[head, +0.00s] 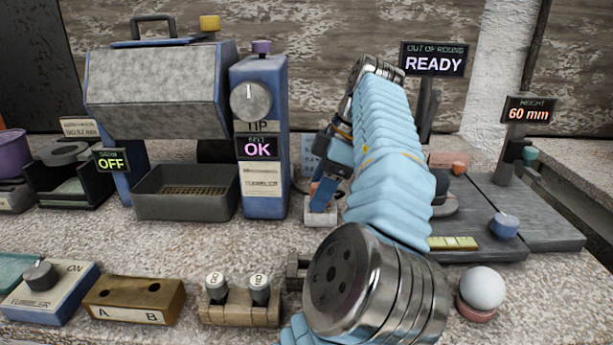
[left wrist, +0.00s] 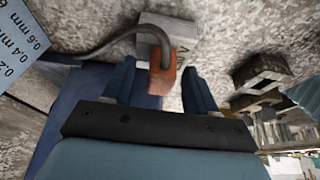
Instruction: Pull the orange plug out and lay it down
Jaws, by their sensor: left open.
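The orange plug (left wrist: 162,72) is between the two fingers of my left gripper (left wrist: 160,88) in the left wrist view, with a gap on each side. A grey cable runs from it to the left. The plug meets a pale grey socket block (left wrist: 182,30); how deep it sits cannot be told. In the head view my left gripper (head: 328,182) points down over the small pale block (head: 320,218), and a bit of the orange plug (head: 314,190) shows by its fingers. The gripper is open and holds nothing. My right gripper is not in view.
The tumbler's blue column (head: 270,80) stands close left of the gripper, with a grey tray (head: 186,205) beyond. A grey plate (head: 490,215) with a gauge lies to the right. A white sphere (head: 482,287) sits at the front right. Bare counter lies in front of the tray.

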